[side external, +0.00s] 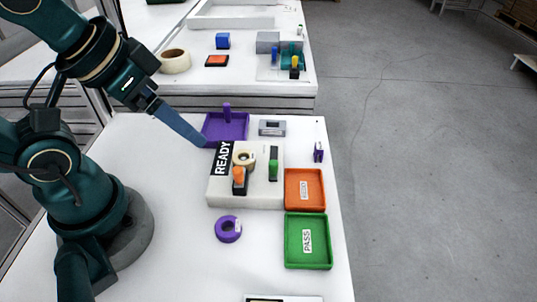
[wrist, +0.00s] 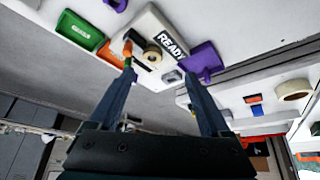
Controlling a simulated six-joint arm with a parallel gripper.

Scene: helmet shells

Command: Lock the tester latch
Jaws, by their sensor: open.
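The tester is a white box (side external: 245,196) with a black READY label (side external: 222,159) on its left side. On it stand an orange-handled part (side external: 239,178), a green-handled part (side external: 273,168) and a tan ring (side external: 244,157). I cannot tell which handle is the latch. My gripper (side external: 203,143) is above and left of the box, near the purple tray. In the wrist view its two dark fingers (wrist: 159,76) are spread apart with nothing between them. The tester (wrist: 150,22) shows beyond the fingertips, with its orange part (wrist: 127,48) close to the left finger in the picture.
A purple tray (side external: 212,127) with an upright post lies behind the tester. An orange tray (side external: 304,203) and a green PASS tray (side external: 289,245) stand to its right. A purple tape roll (side external: 222,238) lies in front. A grey block (side external: 272,128) is behind. The table's left front is clear.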

